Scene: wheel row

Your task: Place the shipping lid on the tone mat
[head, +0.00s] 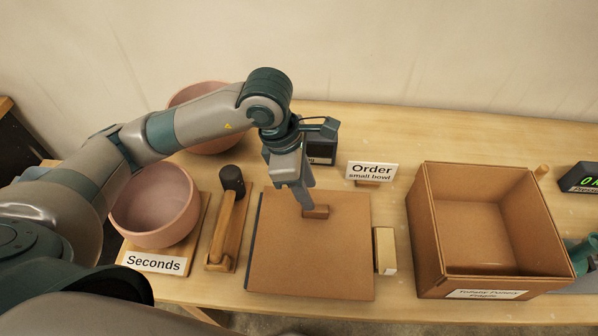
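The shipping lid (312,262) looks like a flat brown cardboard square with a small wooden block handle (318,212) on top. It lies level in the middle of the table. A dark strip (254,235) shows along its left edge, perhaps the tone mat; anything else beneath is hidden by the lid. My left gripper (306,204) reaches down from above with its fingertips at the left end of the handle. Its fingers overlap in this view, so whether they are closed on the handle does not show. My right gripper's fingers are not seen.
An open cardboard box (437,225) stands right of the lid. A small pale block (385,250) lies between them. A mallet (232,182) on a wooden stand and a pink bowl (155,222) are left. An order sign (371,172) and dark device (322,150) stand behind.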

